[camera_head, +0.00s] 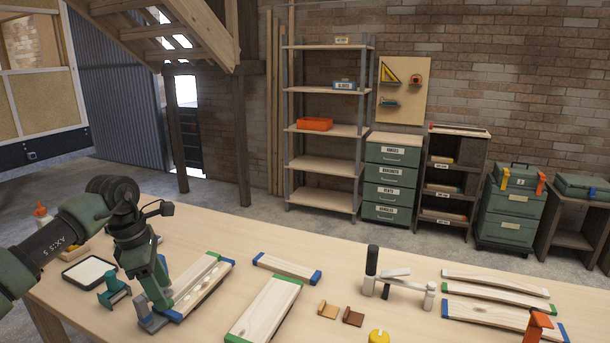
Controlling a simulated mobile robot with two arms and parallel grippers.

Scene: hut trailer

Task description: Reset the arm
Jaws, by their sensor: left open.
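My left arm, dark green and black, comes in from the left and bends down over the wooden workbench (210,322). My left gripper (154,314) is open, pointing down low over the bench. It is beside the near left end of a wooden board with blue and green ends (203,284). I cannot tell whether it touches the board. Nothing shows held in it. My right gripper is not in view.
A wide board with green ends (266,309), a narrow blue-ended board (287,268), several slats (495,283) at right, two small brown brackets (328,311), a yellow round item (378,336) and a black-edged tray (90,272) lie on the bench. Shelves (324,168) stand behind.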

